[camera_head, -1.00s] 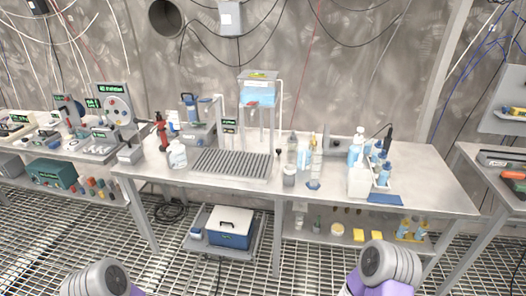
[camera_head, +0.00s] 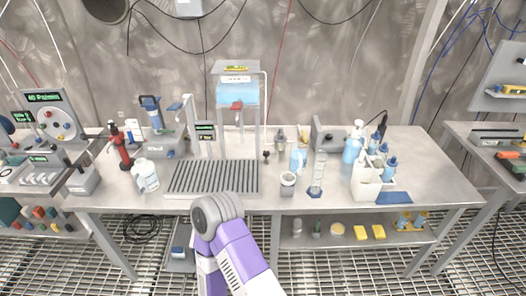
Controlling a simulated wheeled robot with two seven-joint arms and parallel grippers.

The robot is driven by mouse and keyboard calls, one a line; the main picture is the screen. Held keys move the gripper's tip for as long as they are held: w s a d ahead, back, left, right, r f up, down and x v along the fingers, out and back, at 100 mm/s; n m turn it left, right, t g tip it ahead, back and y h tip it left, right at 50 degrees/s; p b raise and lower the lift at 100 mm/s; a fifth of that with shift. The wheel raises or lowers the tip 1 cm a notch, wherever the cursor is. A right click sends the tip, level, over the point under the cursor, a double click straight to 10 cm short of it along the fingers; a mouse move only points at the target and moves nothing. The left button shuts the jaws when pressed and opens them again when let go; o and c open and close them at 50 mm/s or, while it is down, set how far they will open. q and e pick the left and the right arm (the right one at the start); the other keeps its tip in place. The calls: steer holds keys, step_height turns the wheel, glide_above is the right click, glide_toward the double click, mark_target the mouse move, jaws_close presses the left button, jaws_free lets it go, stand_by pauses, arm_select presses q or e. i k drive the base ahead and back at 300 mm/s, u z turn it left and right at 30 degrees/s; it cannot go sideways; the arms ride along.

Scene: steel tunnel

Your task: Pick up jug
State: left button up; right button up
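A white jug (camera_head: 145,175) with a handle stands upright on the left part of the steel bench, left of the ribbed drain rack. It has a label on its front, and nothing touches it. One of my arms, grey and purple, rises from the bottom middle in front of the bench; its grey rounded joint overlaps the rack's front edge. I cannot tell for certain which arm it is. Neither of my grippers shows in this view.
The steel bench (camera_head: 437,192) carries a ribbed rack (camera_head: 215,177), a blue tank (camera_head: 237,95) on a stand, a red bottle (camera_head: 122,152), a grey cup (camera_head: 288,184), a glass cylinder (camera_head: 317,178) and a white caddy (camera_head: 366,184) with bottles. The bench's front right is mostly clear.

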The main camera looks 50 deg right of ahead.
mark_target(299, 150)
steer(key=z, duration=0.3)
steer(key=i, duration=0.95)
steer(key=z, duration=0.8)
